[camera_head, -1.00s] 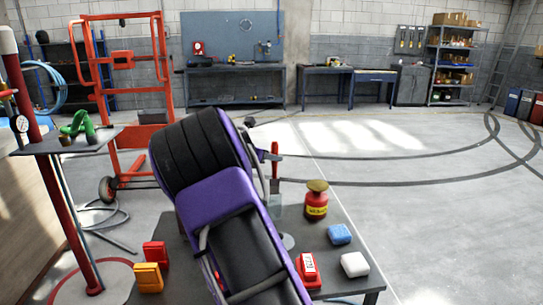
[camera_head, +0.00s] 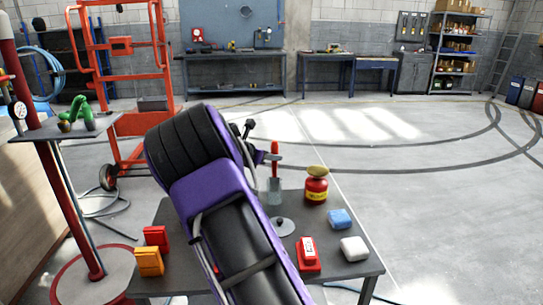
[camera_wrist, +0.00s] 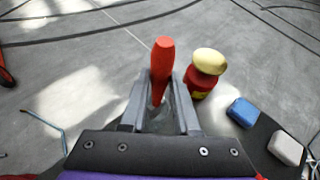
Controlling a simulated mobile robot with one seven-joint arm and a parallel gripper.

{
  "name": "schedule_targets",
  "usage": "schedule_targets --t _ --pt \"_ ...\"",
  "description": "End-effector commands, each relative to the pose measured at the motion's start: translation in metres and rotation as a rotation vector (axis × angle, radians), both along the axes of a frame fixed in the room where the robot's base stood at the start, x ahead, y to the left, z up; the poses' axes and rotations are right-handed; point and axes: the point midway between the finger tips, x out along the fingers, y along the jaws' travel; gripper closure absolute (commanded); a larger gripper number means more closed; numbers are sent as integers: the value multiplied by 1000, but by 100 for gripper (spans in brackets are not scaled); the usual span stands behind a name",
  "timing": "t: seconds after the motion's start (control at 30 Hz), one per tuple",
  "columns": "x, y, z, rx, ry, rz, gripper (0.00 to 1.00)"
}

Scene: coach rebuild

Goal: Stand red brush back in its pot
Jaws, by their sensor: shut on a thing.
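The red brush (camera_head: 274,150) is upright, its red handle held in my gripper (camera_head: 270,157). In the wrist view the red brush (camera_wrist: 163,60) stands between the two grey fingers of my gripper (camera_wrist: 160,85), which are shut on it. A greyish see-through pot (camera_head: 275,191) stands on the dark table (camera_head: 345,275) directly below the handle. It shows faintly between the fingers in the wrist view (camera_wrist: 160,122). The brush's lower end overlaps the pot in the head view; I cannot tell how deep inside it is.
A red can with a brass top (camera_head: 316,186) stands close right of the pot. A grey disc (camera_head: 285,228), a red labelled box (camera_head: 308,254), a blue block (camera_head: 340,219) and a white block (camera_head: 354,249) are nearer. Red (camera_head: 156,238) and orange (camera_head: 149,262) blocks sit left of my arm.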

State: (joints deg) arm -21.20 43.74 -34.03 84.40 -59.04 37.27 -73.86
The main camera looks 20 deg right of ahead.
Motion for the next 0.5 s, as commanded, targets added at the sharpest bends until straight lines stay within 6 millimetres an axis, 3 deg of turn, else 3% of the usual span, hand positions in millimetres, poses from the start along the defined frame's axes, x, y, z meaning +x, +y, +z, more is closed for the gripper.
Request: schedule_targets --t 0.07,0.1,0.27,0.5 --pt "0 0 0 0 0 0 100" --pt "0 0 0 0 0 0 67" --pt "0 0 0 0 0 0 38" --pt "0 0 0 0 0 0 36"
